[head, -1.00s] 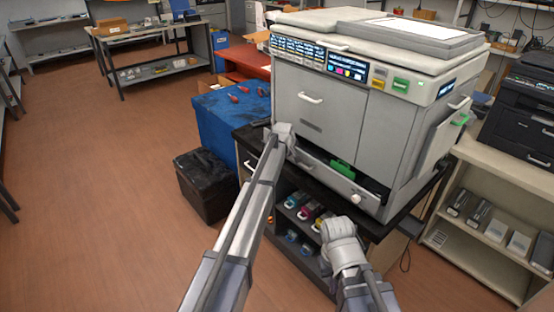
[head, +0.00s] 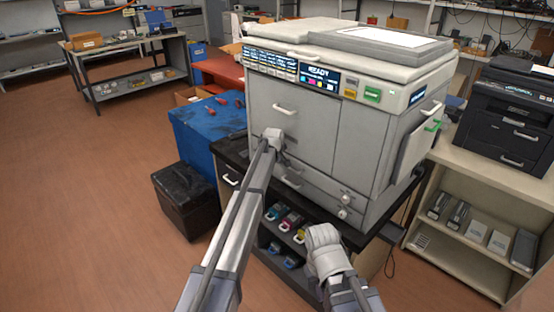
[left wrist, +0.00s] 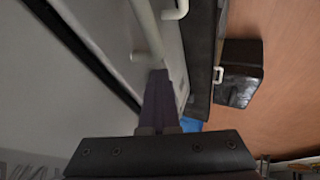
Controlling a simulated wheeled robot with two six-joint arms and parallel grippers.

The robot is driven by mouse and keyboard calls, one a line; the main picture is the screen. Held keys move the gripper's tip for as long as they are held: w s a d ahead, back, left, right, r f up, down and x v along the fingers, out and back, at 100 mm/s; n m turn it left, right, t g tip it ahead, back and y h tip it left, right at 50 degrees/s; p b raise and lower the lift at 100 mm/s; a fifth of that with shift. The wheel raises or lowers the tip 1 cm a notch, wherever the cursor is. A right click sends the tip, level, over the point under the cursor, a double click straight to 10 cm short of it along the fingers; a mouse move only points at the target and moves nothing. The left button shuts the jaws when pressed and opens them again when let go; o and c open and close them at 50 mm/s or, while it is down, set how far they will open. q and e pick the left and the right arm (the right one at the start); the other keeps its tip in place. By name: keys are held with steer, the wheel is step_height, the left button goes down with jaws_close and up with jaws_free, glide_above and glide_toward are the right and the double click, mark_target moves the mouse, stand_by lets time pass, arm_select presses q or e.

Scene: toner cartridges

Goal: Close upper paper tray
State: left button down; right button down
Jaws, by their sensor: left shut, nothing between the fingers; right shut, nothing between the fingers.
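The upper paper tray (head: 322,186) is the upper of two low drawers on the front of the big grey printer (head: 310,125). Its front looks flush with the printer body, and the display above reads READY. My left gripper (head: 273,140) is at the printer's front, just above the left end of the tray drawers. In the left wrist view its dark fingers (left wrist: 158,100) are shut and empty, close to the printer's front beside a white handle (left wrist: 147,30). Whether they touch it I cannot tell. My right gripper (head: 322,238) is shut and empty, in front of the cart below the printer.
The black cart (head: 230,158) under the printer holds several coloured toner cartridges (head: 290,222). A shelf with a black printer (head: 505,120) stands to the right. The floor at left is clear.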

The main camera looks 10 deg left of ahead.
arm_select(q)
steer(key=shift+w+d+r, duration=0.1)
steer(key=shift+w+d, duration=0.1)
steer(key=s+a+r+p, duration=0.3)
steer(key=s+r+p, duration=0.5)
steer(key=s, duration=0.2)
steer(key=s+d+f+m+g, duration=0.1)
steer(key=s+d+m+g, duration=0.1)
steer(key=s, duration=1.3)
steer(key=s+d+f+m+g, duration=0.2)
steer(key=s+m, duration=0.4)
steer(key=s, duration=0.9)
steer(key=s+d+f+m+g+y, duration=0.1)
steer(key=s+d+m+g, duration=0.2)
steer(key=s, duration=1.2)
steer(key=shift+d+f+m+g, duration=0.2)
steer(key=shift+d+m+g, duration=0.2)
steer(key=shift+d+m, duration=0.75)
steer(key=shift+s+d, duration=0.1)
